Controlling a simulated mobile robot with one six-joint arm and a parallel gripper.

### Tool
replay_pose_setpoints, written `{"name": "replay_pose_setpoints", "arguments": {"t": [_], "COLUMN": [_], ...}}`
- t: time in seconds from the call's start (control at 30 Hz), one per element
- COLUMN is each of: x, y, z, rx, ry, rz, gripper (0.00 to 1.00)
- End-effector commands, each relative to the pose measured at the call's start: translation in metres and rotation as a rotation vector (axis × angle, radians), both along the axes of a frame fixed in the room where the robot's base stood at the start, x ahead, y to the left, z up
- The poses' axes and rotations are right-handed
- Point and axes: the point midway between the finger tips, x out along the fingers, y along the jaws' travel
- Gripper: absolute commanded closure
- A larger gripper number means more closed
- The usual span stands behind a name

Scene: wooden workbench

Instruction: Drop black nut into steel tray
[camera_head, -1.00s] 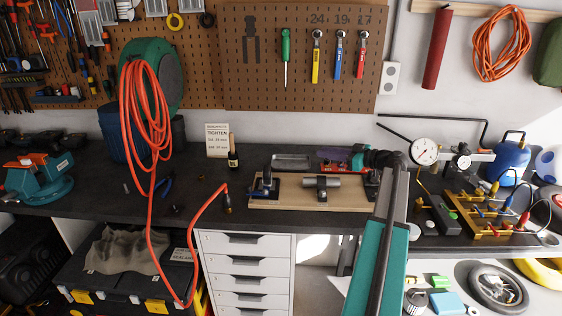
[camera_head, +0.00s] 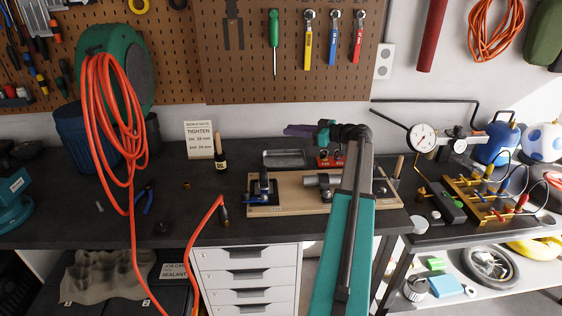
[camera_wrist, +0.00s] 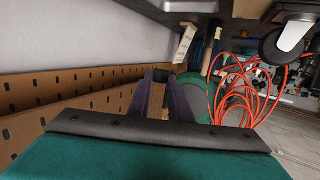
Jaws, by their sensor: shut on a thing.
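The steel tray (camera_head: 284,158) is a shallow grey rectangular tray at the back of the bench, behind the wooden fixture board. My gripper (camera_head: 290,130) has purple fingers pointing left, raised in front of the wall and, in the picture, just above the tray's right part. In the wrist view my gripper (camera_wrist: 160,78) has its fingers close together on a small dark piece at the tips. It looks like the black nut (camera_wrist: 160,75), mostly hidden by the fingers.
A wooden board (camera_head: 290,205) with a clamp and metal cylinder lies in front of the tray. A brass nut (camera_head: 186,185) and a dark round piece (camera_head: 163,228) lie on the open bench.

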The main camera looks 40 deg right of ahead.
Motion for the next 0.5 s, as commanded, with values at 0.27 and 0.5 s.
{"name": "replay_pose_setpoints", "arguments": {"t": [0.27, 0.5], "x": [0.0004, 0.0005], "y": [0.0005, 0.0005], "z": [-0.0004, -0.0088], "rx": [0.000, 0.000], "ry": [0.000, 0.000], "rz": [0.001, 0.001], "gripper": [1.00, 1.00]}}
